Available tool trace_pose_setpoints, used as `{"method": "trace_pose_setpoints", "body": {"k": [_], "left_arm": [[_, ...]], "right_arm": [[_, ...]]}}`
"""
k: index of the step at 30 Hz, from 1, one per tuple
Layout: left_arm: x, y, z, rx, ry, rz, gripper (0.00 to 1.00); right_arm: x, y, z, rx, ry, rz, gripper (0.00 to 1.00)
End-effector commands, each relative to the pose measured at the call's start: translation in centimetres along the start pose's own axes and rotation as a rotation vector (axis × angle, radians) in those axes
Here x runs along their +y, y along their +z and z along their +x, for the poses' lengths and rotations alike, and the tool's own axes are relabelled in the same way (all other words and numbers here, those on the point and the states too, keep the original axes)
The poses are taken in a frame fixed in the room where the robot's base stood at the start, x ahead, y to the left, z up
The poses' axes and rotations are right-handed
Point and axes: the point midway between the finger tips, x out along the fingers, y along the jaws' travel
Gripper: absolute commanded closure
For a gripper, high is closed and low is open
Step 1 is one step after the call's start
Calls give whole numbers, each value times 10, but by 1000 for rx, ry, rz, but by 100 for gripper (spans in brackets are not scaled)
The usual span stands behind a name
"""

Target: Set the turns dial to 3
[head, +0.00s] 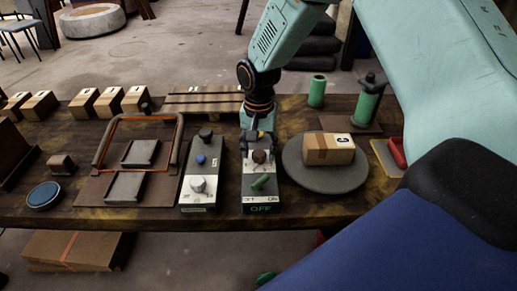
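Two control boxes stand side by side at the front of the table. The left box (192,166) carries a black knob (206,134), a blue button (200,160) and a silver dial (198,185) with small marks around it. The right box (248,184) carries a brown knob (260,157), a green lever (263,182) and an OFF display (261,209). No label clearly tells me which is the turns dial. My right gripper (257,143) points down over the brown knob; contact and finger opening are unclear. My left gripper is not in view.
A grey turntable (298,177) with a carton (329,149) is close right of the right box. A hinged frame (178,146) on a brown board stands left. A pallet (190,104), green cylinders (317,91) and several cartons line the back.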

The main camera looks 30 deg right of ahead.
Motion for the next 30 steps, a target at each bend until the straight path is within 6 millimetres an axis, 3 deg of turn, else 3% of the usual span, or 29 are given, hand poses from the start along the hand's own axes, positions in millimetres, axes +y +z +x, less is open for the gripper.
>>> {"method": "trace_pose_setpoints", "body": {"k": [16, 23, 30], "left_arm": [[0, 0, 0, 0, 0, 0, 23], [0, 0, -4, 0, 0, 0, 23], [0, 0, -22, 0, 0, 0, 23]], "right_arm": [[0, 0, 0, -2, 1, 1, 97], [1, 1, -1, -3, 2, -23, 97], [1, 1, -3, -5, 3, -144, 97]]}}
